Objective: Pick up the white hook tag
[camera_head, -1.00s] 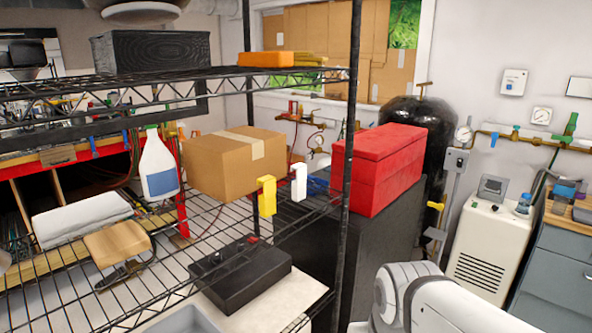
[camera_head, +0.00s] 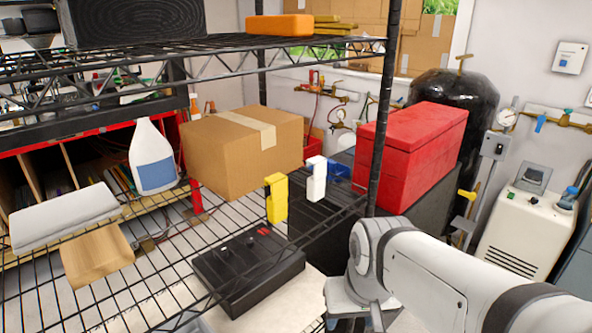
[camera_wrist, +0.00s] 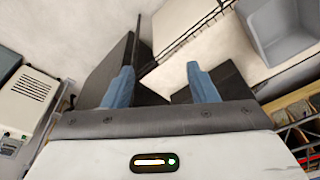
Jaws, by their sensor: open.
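The white hook tag (camera_head: 316,178) hangs at the front edge of the middle wire shelf, close to the black post. A yellow hook tag (camera_head: 277,198) hangs just left of it. My gripper (camera_wrist: 160,85) shows in the wrist view with two blue fingers wide apart and nothing between them. In the head view my arm is at the lower right, below and right of the tags, and the gripper's fingers are not clearly seen there. Neither tag can be made out in the wrist view.
The wire shelf's black post (camera_head: 380,115) stands right of the tags. A cardboard box (camera_head: 232,158) sits behind them on the shelf. A red toolbox (camera_head: 415,155) stands to the right on a dark cabinet. A black box (camera_head: 248,272) lies lower down.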

